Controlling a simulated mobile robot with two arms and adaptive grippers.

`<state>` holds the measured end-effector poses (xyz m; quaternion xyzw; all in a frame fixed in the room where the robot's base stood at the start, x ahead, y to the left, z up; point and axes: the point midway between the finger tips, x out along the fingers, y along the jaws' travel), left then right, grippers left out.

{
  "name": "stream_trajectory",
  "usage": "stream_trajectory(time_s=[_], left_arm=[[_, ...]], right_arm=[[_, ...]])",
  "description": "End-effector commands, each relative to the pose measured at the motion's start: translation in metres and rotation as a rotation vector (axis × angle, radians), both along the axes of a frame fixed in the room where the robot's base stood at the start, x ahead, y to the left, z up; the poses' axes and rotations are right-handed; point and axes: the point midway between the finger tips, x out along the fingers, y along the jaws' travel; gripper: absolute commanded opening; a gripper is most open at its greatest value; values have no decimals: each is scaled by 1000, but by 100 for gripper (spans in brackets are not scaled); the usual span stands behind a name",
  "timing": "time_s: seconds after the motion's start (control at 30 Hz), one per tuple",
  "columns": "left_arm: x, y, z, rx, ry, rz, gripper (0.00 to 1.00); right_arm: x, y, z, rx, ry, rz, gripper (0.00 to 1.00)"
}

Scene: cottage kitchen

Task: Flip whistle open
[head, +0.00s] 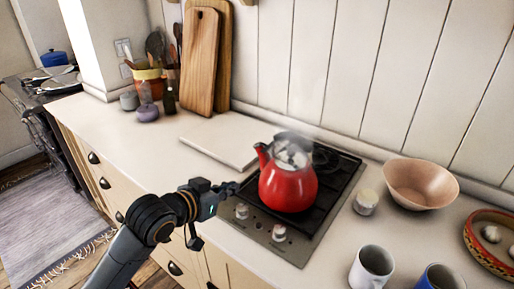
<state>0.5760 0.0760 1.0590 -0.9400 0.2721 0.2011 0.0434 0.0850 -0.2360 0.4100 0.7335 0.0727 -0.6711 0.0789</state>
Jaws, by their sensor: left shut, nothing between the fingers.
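A red kettle (289,186) with a pale, shiny top stands upright on the black hob (335,168). Its short spout (262,153) points to the left, and faint steam hangs above it. The whistle is too small to make out at the spout, so I cannot tell whether it is open or shut. My left gripper (233,187) is shut and empty, just left of the kettle's body and lower in the picture than the spout. I cannot tell whether its tips touch the kettle. My right gripper is not in view.
The counter at left (125,140) is largely clear.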

Motion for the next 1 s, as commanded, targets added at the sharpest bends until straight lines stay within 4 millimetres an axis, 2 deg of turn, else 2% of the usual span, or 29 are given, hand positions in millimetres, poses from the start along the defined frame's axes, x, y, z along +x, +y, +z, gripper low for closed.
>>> stream_trajectory(time_s=[0.03, 0.1, 0.2, 0.3, 0.47, 0.8, 1.0], left_arm=[[12, -1, 21, -7, -39, -11, 0], [24, -4, 44, -27, -76, -27, 0], [36, -7, 70, -47, -117, -43, 0], [42, -8, 87, -62, -141, -54, 0], [46, -8, 97, -70, -155, -59, 0], [47, -9, 97, -73, -155, -59, 0], [64, -22, 93, -74, -152, -59, 0]], right_arm=[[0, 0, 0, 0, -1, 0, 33], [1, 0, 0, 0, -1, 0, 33], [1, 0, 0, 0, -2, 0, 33], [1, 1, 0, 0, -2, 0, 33], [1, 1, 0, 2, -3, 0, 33], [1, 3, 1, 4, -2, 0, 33], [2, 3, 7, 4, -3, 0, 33]])
